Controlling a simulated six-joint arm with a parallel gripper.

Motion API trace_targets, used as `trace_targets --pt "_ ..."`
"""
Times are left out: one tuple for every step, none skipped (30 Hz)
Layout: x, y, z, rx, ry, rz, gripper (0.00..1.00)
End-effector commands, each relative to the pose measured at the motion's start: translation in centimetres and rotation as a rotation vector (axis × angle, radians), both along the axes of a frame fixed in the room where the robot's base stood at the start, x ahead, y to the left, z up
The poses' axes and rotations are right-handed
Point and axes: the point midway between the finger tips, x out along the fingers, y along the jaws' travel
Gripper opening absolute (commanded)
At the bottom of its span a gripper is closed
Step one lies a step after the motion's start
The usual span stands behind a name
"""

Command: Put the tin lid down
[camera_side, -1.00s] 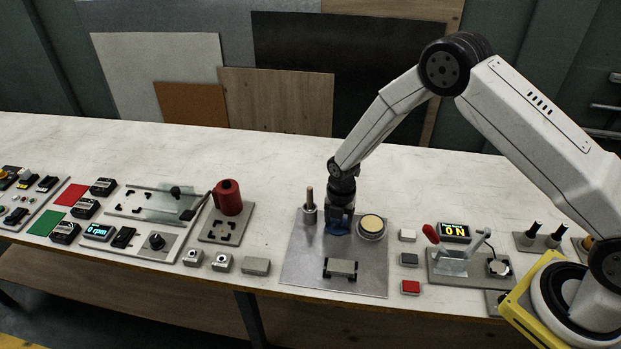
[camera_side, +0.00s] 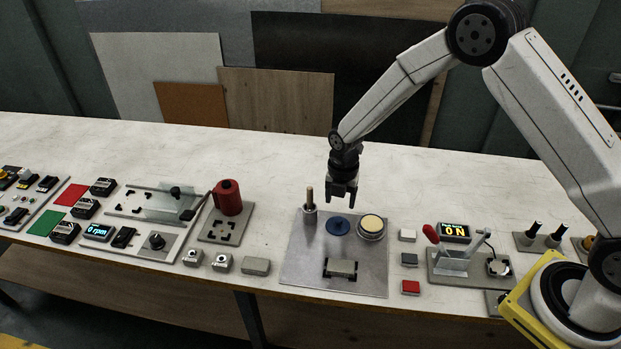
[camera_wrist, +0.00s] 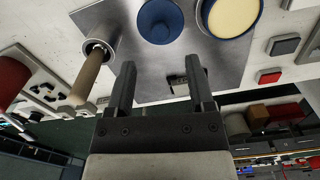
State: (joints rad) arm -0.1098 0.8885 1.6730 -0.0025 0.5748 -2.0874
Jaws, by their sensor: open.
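The tin lid (camera_side: 338,226) is a blue disc with a small knob, lying on the grey metal plate (camera_side: 300,266). The open tin (camera_side: 371,229), with pale yellow contents, stands just right of the lid. In the wrist view the blue lid (camera_wrist: 160,20) lies beyond my fingertips, beside the tin (camera_wrist: 232,14). My gripper (camera_side: 342,199) is above the lid, clear of it, pointing down. Its two fingers (camera_wrist: 161,75) are apart with nothing between them.
A metal cup with a wooden-handled tool (camera_side: 310,212) stands left of the lid. A small block in a black holder (camera_side: 341,268) sits at the plate's front. Small blocks (camera_side: 409,259) and a lever fixture lie to the right. A red canister (camera_side: 228,197) stands left. The bench behind is clear.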

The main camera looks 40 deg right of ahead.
Motion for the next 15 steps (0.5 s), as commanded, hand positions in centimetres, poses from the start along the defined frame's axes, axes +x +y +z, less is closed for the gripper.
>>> trace_targets --pt "0.0 0.0 0.9 0.000 -0.002 0.000 0.68" --pt "0.0 0.0 1.3 0.000 -0.002 0.000 0.68" --pt "0.0 0.0 1.8 0.000 -0.002 0.000 0.68" --pt "0.0 0.0 2.2 0.000 -0.001 0.000 0.68" --pt "0.0 0.0 2.6 0.000 -0.002 0.000 0.68" --pt "0.0 0.0 3.0 0.000 -0.002 0.000 0.68" --pt "0.0 0.0 3.4 0.000 -0.002 0.000 0.68" --pt "0.0 0.0 3.7 0.000 -0.001 0.000 0.68" --pt "0.0 0.0 4.0 0.001 -0.001 0.000 0.68" --pt "0.0 0.0 4.2 0.000 0.000 0.000 0.68" --pt "0.0 0.0 4.4 0.000 0.000 0.000 0.68" --pt "0.0 0.0 4.6 0.000 0.000 0.000 0.68" --pt "0.0 0.0 4.7 0.000 0.000 0.000 0.68" --pt "0.0 0.0 4.8 0.000 0.000 0.000 0.68" --pt "0.0 0.0 4.9 0.000 0.000 0.000 0.68"
